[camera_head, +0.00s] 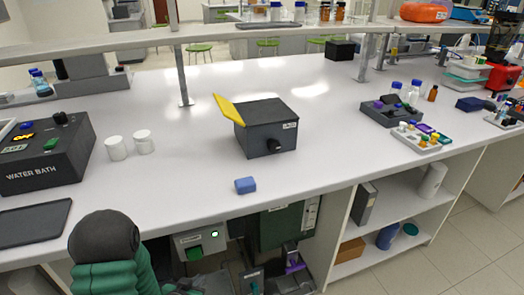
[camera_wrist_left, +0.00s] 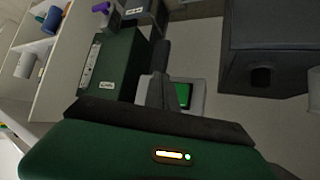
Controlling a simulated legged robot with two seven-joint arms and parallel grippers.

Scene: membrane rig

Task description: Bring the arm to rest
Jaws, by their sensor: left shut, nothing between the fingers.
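My left arm enters the head view at the lower left, in front of the bench's front edge. My left gripper (camera_head: 186,287) is low at the bottom edge of that view, below the bench top and mostly cut off. In the left wrist view the dark fingers of the left gripper (camera_wrist_left: 160,78) are together with nothing between them. They point toward the space under the bench, in front of a pale unit with a green panel (camera_wrist_left: 183,95). My right gripper is not in view.
The white bench (camera_head: 330,165) holds a black box with a yellow flap (camera_head: 268,130), a small blue block (camera_head: 245,185) and a water bath (camera_head: 45,155). Below stand a dark green unit (camera_head: 288,228) and a pale unit with a green light (camera_head: 200,243). Open shelves are at right.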

